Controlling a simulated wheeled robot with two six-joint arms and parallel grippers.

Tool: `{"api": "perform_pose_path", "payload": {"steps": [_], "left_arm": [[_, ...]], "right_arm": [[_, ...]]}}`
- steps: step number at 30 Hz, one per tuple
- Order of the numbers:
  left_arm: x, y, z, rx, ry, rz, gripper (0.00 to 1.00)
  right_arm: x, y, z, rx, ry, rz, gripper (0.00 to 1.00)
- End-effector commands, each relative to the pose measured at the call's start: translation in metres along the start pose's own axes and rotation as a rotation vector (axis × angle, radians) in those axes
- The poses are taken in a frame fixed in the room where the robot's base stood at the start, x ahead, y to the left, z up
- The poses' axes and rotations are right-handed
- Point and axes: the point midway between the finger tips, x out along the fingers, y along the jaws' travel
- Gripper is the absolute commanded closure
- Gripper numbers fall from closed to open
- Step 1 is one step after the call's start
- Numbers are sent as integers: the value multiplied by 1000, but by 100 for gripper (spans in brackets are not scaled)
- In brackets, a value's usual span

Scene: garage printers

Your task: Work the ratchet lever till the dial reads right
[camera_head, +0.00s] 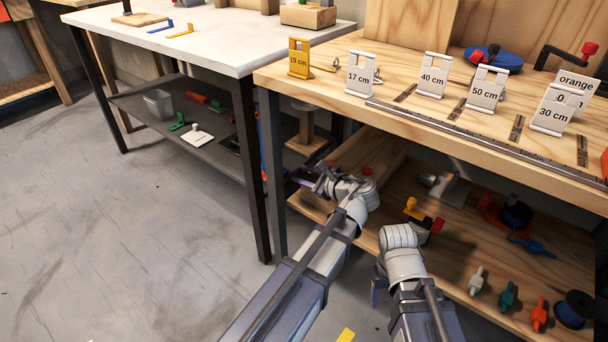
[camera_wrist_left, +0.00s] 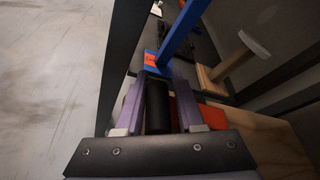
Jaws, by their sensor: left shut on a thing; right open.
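The lever (camera_wrist_left: 180,32) is a blue bar with a black grip (camera_wrist_left: 157,103) and an orange-red patch at its near end. My left gripper (camera_wrist_left: 158,118) is shut on the black grip, with one purple finger on each side. In the head view my left gripper (camera_head: 312,181) is low, at the left end of the wooden bench's lower shelf; the lever in it is not clear there. My right gripper (camera_head: 378,291) is open but mostly hidden by its own wrist, in front of the shelf. No dial can be read in either view.
The wooden bench (camera_head: 330,78) carries several number signs and a metal rail. Its lower shelf (camera_head: 455,250) holds spools and coloured pegs. A white-topped table (camera_head: 225,42) with dark legs (camera_head: 250,165) stands close on the left. The grey floor (camera_head: 110,230) is open at left.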

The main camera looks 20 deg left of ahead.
Motion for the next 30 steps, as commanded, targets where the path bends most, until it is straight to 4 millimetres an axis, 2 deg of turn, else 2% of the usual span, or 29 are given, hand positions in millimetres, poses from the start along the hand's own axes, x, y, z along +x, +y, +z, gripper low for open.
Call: {"api": "perform_pose_path", "payload": {"steps": [1,15,16,22,30], "left_arm": [[0,-5,-7,3,14,-9,100],[0,-7,-9,5,15,-11,100],[0,-7,-9,4,15,-11,59],[0,-6,-7,3,13,-10,38],[0,-4,-4,2,8,-7,38]], "right_arm": [[2,0,0,0,0,0,34],[2,0,0,0,0,0,34],[2,0,0,0,0,0,34],[2,0,0,0,0,0,34],[1,0,0,0,0,0,34]]}}
